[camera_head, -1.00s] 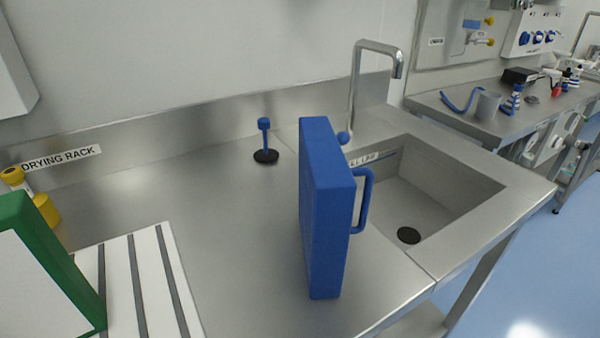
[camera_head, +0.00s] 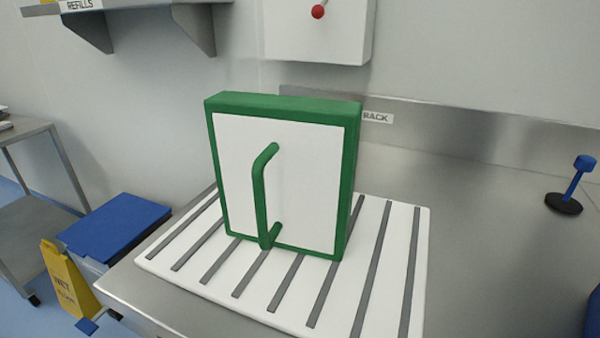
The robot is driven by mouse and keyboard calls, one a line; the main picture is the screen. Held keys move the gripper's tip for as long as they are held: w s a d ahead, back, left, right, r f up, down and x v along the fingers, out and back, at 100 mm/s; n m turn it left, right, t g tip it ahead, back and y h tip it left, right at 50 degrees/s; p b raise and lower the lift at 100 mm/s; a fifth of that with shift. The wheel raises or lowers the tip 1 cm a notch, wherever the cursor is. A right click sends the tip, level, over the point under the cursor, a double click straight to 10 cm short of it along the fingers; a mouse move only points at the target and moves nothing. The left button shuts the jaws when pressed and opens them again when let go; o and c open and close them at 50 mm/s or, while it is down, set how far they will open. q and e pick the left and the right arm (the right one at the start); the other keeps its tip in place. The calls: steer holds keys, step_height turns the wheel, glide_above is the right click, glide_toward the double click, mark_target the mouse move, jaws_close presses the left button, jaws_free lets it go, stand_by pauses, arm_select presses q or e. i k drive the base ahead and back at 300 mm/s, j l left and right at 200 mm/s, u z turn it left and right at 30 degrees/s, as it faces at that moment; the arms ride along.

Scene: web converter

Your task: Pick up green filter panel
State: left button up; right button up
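The green filter panel (camera_head: 310,185) stands upright on the white drying rack (camera_head: 412,262) in the camera_head view. It has a green frame, a white face and a green vertical handle (camera_head: 260,195) on the side toward me. Its lower edge meets the grey-slatted rack, and it is slightly turned. Neither of my grippers shows in this view.
The steel counter (camera_head: 490,230) is clear to the right, with a blue knob on a black base (camera_head: 565,202). A blue-lidded bin (camera_head: 115,228) and a yellow wet-floor sign (camera_head: 68,280) stand at left. A white wall box (camera_head: 315,35) hangs behind.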

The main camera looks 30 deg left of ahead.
mark_target(285, 166)
steer(key=k+j+u, duration=0.2)
steer(key=j, duration=0.15)
steer(key=j+u, duration=0.2)
steer(key=j, duration=0.15)
steer(key=k+j+u, duration=0.25)
steer(key=j, duration=0.15)
steer(key=j+u, duration=0.2)
steer(key=j, duration=0.2)
